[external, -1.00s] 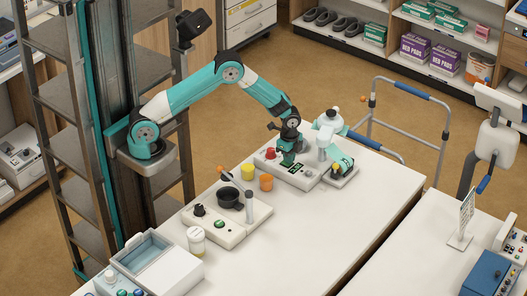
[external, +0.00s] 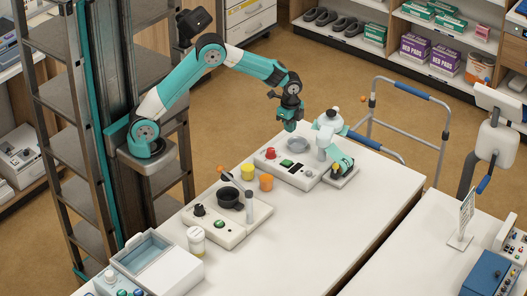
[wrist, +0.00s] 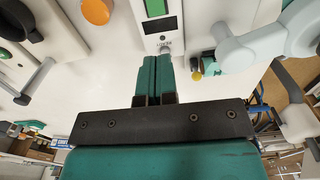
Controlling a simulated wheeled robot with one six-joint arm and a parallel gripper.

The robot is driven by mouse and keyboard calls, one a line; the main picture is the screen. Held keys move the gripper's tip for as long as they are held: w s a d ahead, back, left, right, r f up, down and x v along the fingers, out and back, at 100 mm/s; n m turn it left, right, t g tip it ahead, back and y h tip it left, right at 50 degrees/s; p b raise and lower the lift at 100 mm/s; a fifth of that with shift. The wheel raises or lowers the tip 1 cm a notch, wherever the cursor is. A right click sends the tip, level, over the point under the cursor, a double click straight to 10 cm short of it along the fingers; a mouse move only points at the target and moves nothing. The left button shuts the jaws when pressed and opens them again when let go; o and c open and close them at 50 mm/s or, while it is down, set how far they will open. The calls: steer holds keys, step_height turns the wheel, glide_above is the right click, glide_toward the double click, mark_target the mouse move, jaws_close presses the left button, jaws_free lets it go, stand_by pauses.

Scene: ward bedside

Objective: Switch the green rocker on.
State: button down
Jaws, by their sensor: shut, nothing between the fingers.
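I cannot tell which way the rocker is tipped. My gripper (external: 290,128) is shut and empty, raised above the device and apart from it. Its teal fingers (wrist: 155,62) are together in the wrist view.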

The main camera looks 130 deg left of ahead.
mark_target(291, 162)
steer(key=s+t+b, duration=0.2)
steer(key=b, duration=0.1)
steer(key=shift+r, duration=0.15)
stand_by(0.4)
steer(key=w+f+p, duration=0.1)
steer(key=f, duration=0.3)
steer(key=f+p, duration=0.1)
steer(key=f, duration=0.4)
steer(key=w+f+p, duration=0.1)
steer(key=f, duration=0.3)
steer(key=shift+w+f, duration=0.3)
steer(key=shift+f, duration=0.1)
